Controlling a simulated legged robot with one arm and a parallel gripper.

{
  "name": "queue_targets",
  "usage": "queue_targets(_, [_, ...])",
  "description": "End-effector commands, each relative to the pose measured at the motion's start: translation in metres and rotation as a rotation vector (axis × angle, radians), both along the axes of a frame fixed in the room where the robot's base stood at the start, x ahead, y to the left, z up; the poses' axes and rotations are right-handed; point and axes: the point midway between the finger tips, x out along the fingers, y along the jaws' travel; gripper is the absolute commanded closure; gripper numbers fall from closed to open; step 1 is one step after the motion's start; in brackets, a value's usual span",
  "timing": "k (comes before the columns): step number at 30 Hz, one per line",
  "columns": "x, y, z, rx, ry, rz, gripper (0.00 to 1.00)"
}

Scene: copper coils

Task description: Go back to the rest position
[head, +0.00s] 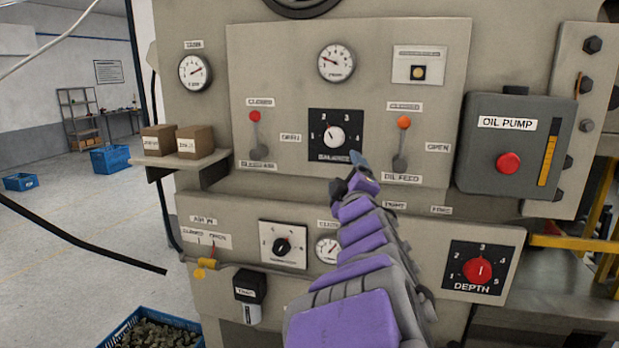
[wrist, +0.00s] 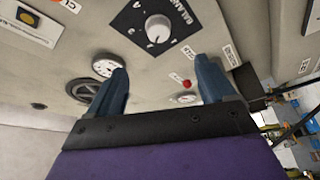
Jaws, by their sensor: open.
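My gripper (head: 352,172) is at the end of my raised purple arm, in front of the control panel (head: 240,60). It is just below and right of the white BALANCE knob (head: 334,137) in the head view. In the wrist view my gripper (wrist: 161,66) has its two blue fingers spread apart with nothing between them. The BALANCE knob (wrist: 158,28) shows beyond the fingertips, not held. The exact gap to the panel is hard to judge.
A red-tipped lever (head: 255,117) and an orange-tipped lever (head: 403,122) flank the BALANCE dial. The OIL PUMP box (head: 508,140) juts out at right, above the DEPTH knob (head: 478,270). A shelf (head: 180,160) with two small boxes sticks out at left. Open floor lies far left.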

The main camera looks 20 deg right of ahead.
Motion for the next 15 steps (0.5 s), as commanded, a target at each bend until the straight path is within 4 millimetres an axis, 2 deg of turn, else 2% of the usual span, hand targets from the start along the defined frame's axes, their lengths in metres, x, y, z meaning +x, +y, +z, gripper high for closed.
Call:
queue_targets(5, [-0.003,-0.002,-0.006,0.024,0.015,-0.012,0.17])
queue_targets(8, [-0.013,-0.008,-0.028,0.103,0.070,-0.049,0.17])
queue_targets(11, [-0.032,-0.014,-0.067,0.236,0.168,-0.111,0.17])
queue_targets(15, [-0.074,-0.012,-0.141,0.460,0.351,-0.213,0.17])
